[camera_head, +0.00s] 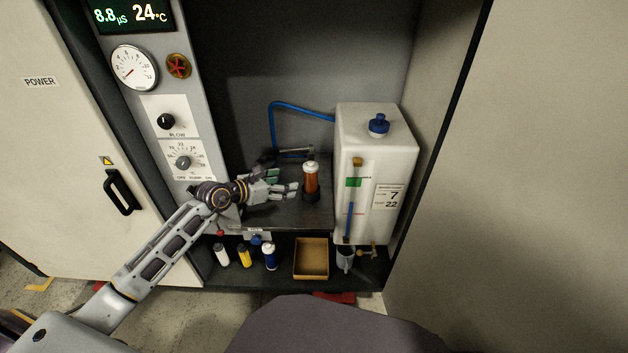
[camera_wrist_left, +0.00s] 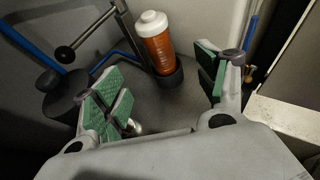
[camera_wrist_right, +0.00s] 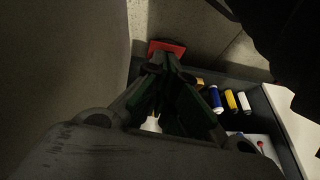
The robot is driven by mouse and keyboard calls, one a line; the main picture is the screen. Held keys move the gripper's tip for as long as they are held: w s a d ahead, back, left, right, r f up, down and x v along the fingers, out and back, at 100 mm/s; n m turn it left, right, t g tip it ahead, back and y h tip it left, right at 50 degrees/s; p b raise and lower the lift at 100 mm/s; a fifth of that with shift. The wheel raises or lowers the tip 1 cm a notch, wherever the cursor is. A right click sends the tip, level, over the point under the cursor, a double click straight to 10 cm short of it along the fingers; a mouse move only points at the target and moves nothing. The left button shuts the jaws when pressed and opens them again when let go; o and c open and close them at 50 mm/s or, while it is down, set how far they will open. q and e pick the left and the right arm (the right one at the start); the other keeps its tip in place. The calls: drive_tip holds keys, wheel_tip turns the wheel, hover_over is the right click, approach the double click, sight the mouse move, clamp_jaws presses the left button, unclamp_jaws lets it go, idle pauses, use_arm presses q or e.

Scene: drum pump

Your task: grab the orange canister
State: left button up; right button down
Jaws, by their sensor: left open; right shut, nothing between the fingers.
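The orange canister (camera_head: 311,180) has a white cap and stands upright in a dark round holder on the grey shelf beside the white tank. In the left wrist view the canister (camera_wrist_left: 157,46) stands beyond and between the spread fingers, not touching them. My left gripper (camera_head: 283,183) is open and empty, just left of the canister in the head view. Its green pads (camera_wrist_left: 165,90) show on both sides in its own wrist view. My right gripper (camera_wrist_right: 172,62) is shut and empty in the right wrist view, low near the bottom shelf.
A white tank (camera_head: 376,150) with a blue cap stands right of the canister. A blue hose (camera_head: 290,106) runs behind. White, yellow and blue bottles (camera_head: 244,256) and an open brown box (camera_head: 311,259) stand on the lower shelf. A panel with dials (camera_head: 168,100) is at left.

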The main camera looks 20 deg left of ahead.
sight(305, 179)
idle(0.3)
use_arm(q)
drive_tip(key=shift+b+x, duration=0.85)
drive_tip(key=shift+x, duration=1.95)
drive_tip(key=shift+b+x, duration=0.35)
drive_tip(key=shift+x, duration=0.95)
drive_tip(key=shift+w+d, duration=0.15)
drive_tip(key=shift+d, duration=0.05)
use_arm(e)
drive_tip(key=shift+t+y, duration=0.4)
drive_tip(key=shift+t, duration=0.1)
drive_tip(key=f, duration=0.2)
drive_tip(key=a+f, duration=0.1)
drive_tip(key=f, duration=0.2)
drive_tip(key=shift+w+a+f, duration=0.2)
drive_tip(key=shift+f, duration=0.05)
use_arm(q)
drive_tip(key=shift+w, duration=0.15)
